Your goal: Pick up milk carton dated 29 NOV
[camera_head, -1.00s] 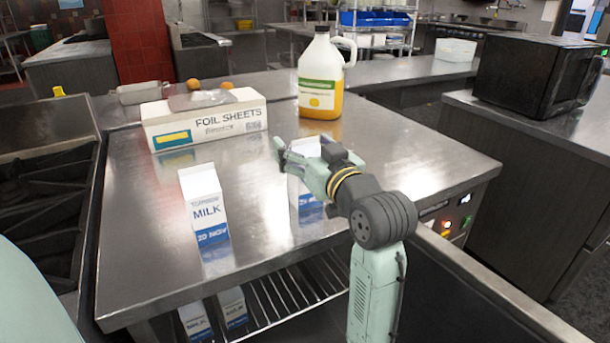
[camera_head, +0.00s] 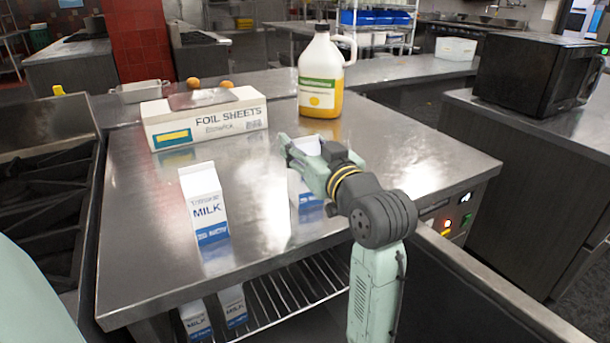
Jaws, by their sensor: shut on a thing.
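A white and blue milk carton (camera_head: 204,205) stands upright on the steel table. Its front reads MILK, with a blurred date on the blue band that looks like 29 NOV. My gripper (camera_head: 303,158) is to the right of it, closed around a second white and blue carton (camera_head: 303,192). The gripper covers much of this second carton, and its date cannot be read. I cannot tell whether it still touches the table (camera_head: 255,205).
A foil sheets box (camera_head: 205,122) and a jug with yellow liquid (camera_head: 321,75) stand behind the cartons. More cartons (camera_head: 233,305) are on the rack below. A black microwave (camera_head: 530,75) is at right. The table's left front is clear.

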